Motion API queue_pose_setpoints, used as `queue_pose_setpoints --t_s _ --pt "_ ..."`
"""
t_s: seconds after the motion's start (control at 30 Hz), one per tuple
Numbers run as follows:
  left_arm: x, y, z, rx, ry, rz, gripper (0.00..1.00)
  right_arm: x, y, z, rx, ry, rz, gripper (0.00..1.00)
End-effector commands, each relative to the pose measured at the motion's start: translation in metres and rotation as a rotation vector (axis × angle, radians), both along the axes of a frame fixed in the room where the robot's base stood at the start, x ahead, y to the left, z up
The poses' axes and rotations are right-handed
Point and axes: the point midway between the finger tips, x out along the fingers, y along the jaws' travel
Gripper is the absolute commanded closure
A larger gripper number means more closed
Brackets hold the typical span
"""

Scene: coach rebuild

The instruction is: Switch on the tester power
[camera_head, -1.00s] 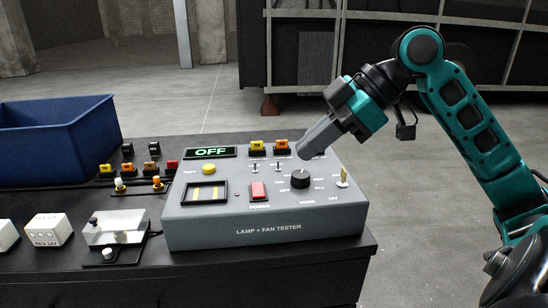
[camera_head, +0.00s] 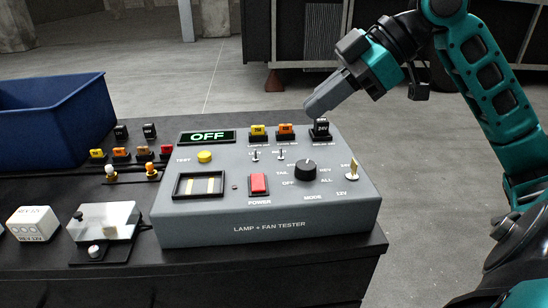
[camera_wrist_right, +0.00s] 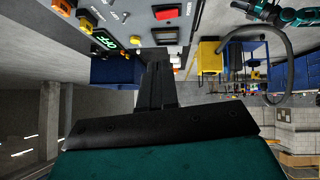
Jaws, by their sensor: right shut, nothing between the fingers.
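The grey lamp and fan tester (camera_head: 290,230) stands on the dark bench in the head view. Its display (camera_head: 207,136) reads OFF. The red power switch (camera_head: 259,184) is on the front half of its top, and it also shows in the right wrist view (camera_wrist_right: 166,13). A black mode knob (camera_head: 306,169) is to the right of the switch. My right gripper (camera_head: 308,112) is shut and empty, above the rear right part of the tester and apart from the red switch. In the right wrist view its dark fingers (camera_wrist_right: 157,85) are together. My left gripper is not in view.
A yellow test button (camera_head: 205,156), small toggles and coloured connectors sit on or beside the tester. A blue bin (camera_head: 60,110) is at the back left. A clear-covered box (camera_head: 103,220) and white cubes (camera_head: 32,224) lie left of the tester. Floor is open to the right.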

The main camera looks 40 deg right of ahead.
Motion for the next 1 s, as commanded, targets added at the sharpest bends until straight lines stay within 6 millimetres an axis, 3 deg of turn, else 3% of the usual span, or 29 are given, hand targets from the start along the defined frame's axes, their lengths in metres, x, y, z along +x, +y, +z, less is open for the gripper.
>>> queue_pose_setpoints --t_s 0.67,0.8,1.0 --pt "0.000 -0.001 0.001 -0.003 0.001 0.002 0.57 0.044 0.055 -0.068 0.000 0.001 0.002 1.00" --pt "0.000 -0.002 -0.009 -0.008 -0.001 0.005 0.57 0.047 0.053 -0.094 0.001 0.004 0.000 1.00" --pt "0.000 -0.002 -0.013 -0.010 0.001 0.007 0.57 0.049 0.052 -0.108 0.000 0.002 0.001 1.00"
